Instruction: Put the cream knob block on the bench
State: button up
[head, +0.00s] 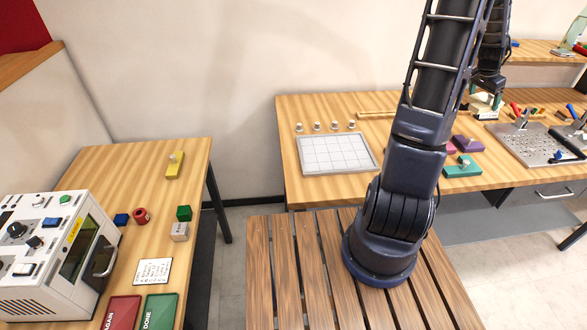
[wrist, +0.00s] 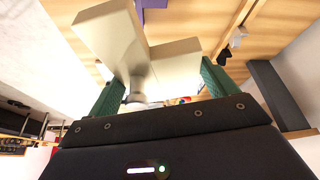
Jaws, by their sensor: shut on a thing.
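The cream knob block (wrist: 178,66) is between the green finger pads of my gripper (wrist: 160,88), with its knob toward the gripper in the wrist view. My gripper (head: 487,88) is shut on it. In the head view the cream block (head: 484,105) shows small at the right, partly hidden by the gripper, over the back part of the wooden bench (head: 375,107). I cannot tell whether its underside touches the bench top.
Purple (head: 468,145) and teal (head: 462,168) knob blocks lie in front of the gripper. A perforated metal plate (head: 535,150) with tools is to the right. A white gridded tray (head: 335,153) is at the left of the bench. A yellow knob block (head: 174,168) lies on the left table.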

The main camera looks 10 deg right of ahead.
jog(key=w+a+f+n+t+y, duration=0.1)
jog(key=w+a+f+n, duration=0.25)
jog(key=w+a, duration=1.2)
jog(key=w+a+f+n+t+y, duration=0.15)
jog(key=w+a+n, duration=0.35)
jog(key=w+a, duration=1.05)
jog(key=w+a+f+n+y, duration=0.15)
jog(key=a+n, duration=0.25)
jog(key=a, duration=2)
jog(key=w+a+f+n+y, duration=0.15)
jog(key=a+n, duration=0.25)
jog(key=a, duration=1.9)
jog(key=s+a+r+n+y, duration=0.15)
jog(key=s+a, duration=0.25)
jog(key=a, duration=0.9)
jog(key=s+a+n+h, duration=0.15)
jog(key=s+a, duration=0.25)
jog(key=a, duration=0.8)
jog(key=s+a+r+n+y, duration=0.1)
jog(key=s+a+n+y, duration=0.2)
jog(key=a, duration=1)
jog(key=s+a+r+n+g, duration=0.2)
jog(key=s+a+n, duration=0.4)
jog(key=s+a, duration=2.6)
jog(key=f, duration=0.6)
jog(key=s+d+f, duration=0.1)
jog(key=f, duration=0.6)
jog(key=s+f, duration=0.1)
jog(key=f, duration=0.6)
jog(key=shift+d, duration=0.3)
